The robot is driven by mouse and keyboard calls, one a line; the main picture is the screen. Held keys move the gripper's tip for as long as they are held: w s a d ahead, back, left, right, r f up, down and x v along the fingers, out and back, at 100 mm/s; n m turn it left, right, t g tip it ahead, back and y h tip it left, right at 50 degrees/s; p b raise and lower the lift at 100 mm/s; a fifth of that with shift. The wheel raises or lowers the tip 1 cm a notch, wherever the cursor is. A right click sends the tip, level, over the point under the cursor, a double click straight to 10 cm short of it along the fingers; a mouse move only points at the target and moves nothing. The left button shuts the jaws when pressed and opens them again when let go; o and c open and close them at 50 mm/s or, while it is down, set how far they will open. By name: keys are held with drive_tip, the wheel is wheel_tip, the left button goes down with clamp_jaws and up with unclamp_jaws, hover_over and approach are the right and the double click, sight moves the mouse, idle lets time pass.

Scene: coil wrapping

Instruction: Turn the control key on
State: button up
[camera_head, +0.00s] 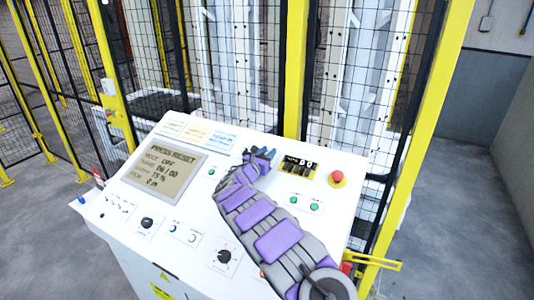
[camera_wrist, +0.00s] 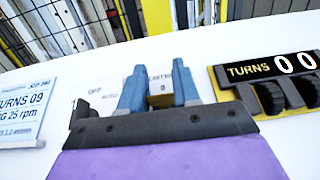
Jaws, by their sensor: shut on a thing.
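My gripper (camera_head: 262,156) reaches across the white control panel (camera_head: 118,208) to its upper part. In the wrist view, its two blue fingers (camera_wrist: 159,88) are closed on a small brass-coloured piece, the control key (camera_wrist: 161,97), near the panel surface. The fingers hide its sides, and its lower part is hidden by the gripper body. Small print reading "OFF" lies to the left of the fingers. How far the key is turned cannot be told. In the head view the key is hidden behind my gripper.
A turns counter (camera_head: 299,166) showing 00 is just right of my gripper; it also shows in the wrist view (camera_wrist: 272,78). A red emergency button (camera_head: 337,178) stands farther right. The display (camera_head: 167,170) reads "PRESS RESET". Yellow-framed mesh fencing (camera_head: 297,70) rises behind the panel.

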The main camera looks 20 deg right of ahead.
drive_tip(key=o, duration=1)
drive_tip(key=shift+a, duration=0.1)
drive_tip(key=shift+c, duration=0.2)
drive_tip(key=v, duration=1.7)
drive_tip(key=shift+a+f+p, duration=0.2)
drive_tip(key=shift+p, duration=0.1)
drive_tip(key=shift+s, duration=0.15)
